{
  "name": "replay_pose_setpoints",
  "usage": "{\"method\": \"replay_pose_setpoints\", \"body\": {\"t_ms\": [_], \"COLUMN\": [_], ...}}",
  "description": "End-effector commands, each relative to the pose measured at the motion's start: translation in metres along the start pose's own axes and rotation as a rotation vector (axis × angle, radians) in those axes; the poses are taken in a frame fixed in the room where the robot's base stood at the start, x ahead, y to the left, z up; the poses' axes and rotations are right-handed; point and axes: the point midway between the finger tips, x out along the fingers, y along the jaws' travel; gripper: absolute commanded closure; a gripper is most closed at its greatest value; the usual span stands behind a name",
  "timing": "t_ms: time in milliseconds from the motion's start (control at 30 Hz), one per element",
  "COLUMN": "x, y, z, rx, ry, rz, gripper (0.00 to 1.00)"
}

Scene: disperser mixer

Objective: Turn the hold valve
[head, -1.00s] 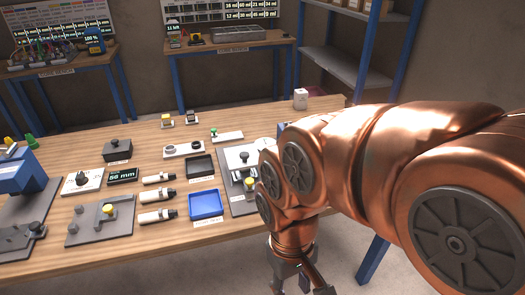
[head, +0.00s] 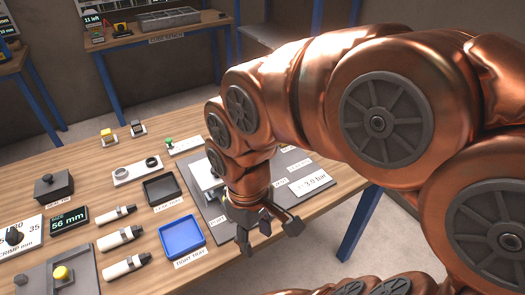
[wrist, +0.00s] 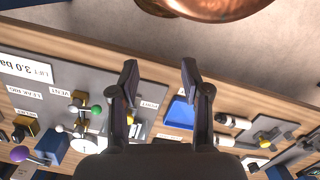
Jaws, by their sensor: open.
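My gripper (head: 268,236) is open and empty, in front of the grey rig plate (head: 212,222) at the table's right end. In the wrist view my open gripper (wrist: 159,76) has bare space between its fingers. The leak rig label (wrist: 25,91) and vent label (wrist: 62,93) show left of the fingers. Near them are a green ball knob (wrist: 96,109) and a blue block (wrist: 50,146) beside a purple ball knob (wrist: 20,153). I cannot tell which part is the hold valve; no hold label is readable. My arm hides much of the rig in the head view.
A blue tray (head: 182,239) and a dark tray (head: 161,190) lie left of the rig plate. Several white cylinders, one of them here (head: 121,237), lie further left. Open floor (head: 402,217) is right of the table.

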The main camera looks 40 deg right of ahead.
Motion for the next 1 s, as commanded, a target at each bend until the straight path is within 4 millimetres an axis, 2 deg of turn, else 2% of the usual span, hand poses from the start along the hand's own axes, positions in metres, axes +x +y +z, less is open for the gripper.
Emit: {"method": "replay_pose_setpoints", "body": {"t_ms": [100, 167, 300, 400, 500, 600, 700, 800, 1000], "x": [-0.014, -0.02, -0.031, -0.032, -0.029, -0.024, -0.018, -0.014, -0.006], "y": [0.026, 0.043, 0.093, 0.135, 0.176, 0.211, 0.234, 0.247, 0.252], "z": [-0.045, -0.068, -0.119, -0.148, -0.168, -0.178, -0.183, -0.184, -0.186], "rx": [-0.245, -0.368, -0.619, -0.766, -0.877, -0.953, -1.005, -1.03, -1.04], "ry": [0.055, 0.082, 0.151, 0.185, 0.202, 0.206, 0.2, 0.196, 0.191], "rz": [0.019, 0.035, 0.086, 0.128, 0.171, 0.207, 0.229, 0.239, 0.243], "gripper": [0.53, 0.53, 0.53, 0.53, 0.53, 0.53, 0.53, 0.53, 0.53]}}
